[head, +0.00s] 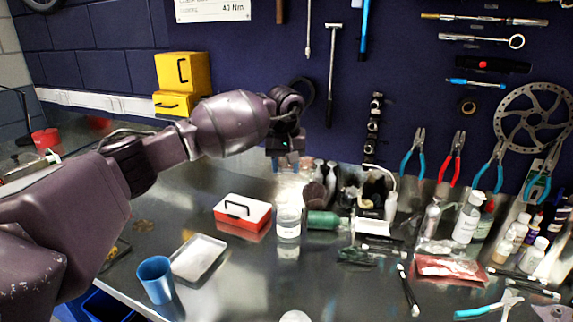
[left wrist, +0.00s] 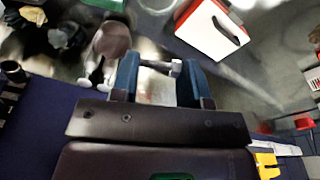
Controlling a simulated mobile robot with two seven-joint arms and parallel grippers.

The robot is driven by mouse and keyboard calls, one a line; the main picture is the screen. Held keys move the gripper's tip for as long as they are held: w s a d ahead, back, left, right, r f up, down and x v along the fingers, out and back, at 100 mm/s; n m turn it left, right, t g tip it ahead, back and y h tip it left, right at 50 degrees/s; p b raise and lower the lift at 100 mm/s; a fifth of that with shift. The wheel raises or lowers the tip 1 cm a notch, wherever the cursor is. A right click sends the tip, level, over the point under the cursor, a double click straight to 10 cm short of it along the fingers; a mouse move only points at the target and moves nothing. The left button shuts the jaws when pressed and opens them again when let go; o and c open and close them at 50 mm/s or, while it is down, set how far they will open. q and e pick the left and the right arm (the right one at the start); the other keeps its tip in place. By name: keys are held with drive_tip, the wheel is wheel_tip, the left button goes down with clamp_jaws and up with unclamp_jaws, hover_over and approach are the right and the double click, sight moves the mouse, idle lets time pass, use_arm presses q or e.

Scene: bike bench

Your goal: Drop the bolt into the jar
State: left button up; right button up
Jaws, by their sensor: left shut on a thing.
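The bolt (left wrist: 160,66) is a small grey metal piece in the left wrist view. It lies crosswise between the two blue fingertips of my left gripper (left wrist: 157,76), which is shut on it. In the head view my left gripper (head: 288,160) hangs above the bench, behind and higher than the clear jar (head: 289,224). I cannot make out the bolt in the head view. The jar stands upright on the bench with a pale label. What looks like its round rim (left wrist: 156,5) is cut by the top edge of the left wrist view. My right gripper is not in view.
A red and white box (head: 242,212) with a black handle stands left of the jar, and a green cylinder (head: 322,220) lies to its right. A metal tray (head: 199,258) and blue cup (head: 155,280) are nearer. Bottles and tools crowd the right side.

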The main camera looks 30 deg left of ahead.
use_arm(q)
drive_tip(key=shift+d+f, duration=0.1)
drive_tip(key=shift+f, duration=0.65)
wheel_tip(320, 180, down, 4)
drive_tip(key=shift+f+b, duration=0.1)
drive_tip(key=shift+b, duration=0.7)
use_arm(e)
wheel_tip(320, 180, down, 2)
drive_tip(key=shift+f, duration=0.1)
use_arm(q)
drive_tip(key=o, duration=0.9)
drive_tip(key=shift+o, duration=0.4)
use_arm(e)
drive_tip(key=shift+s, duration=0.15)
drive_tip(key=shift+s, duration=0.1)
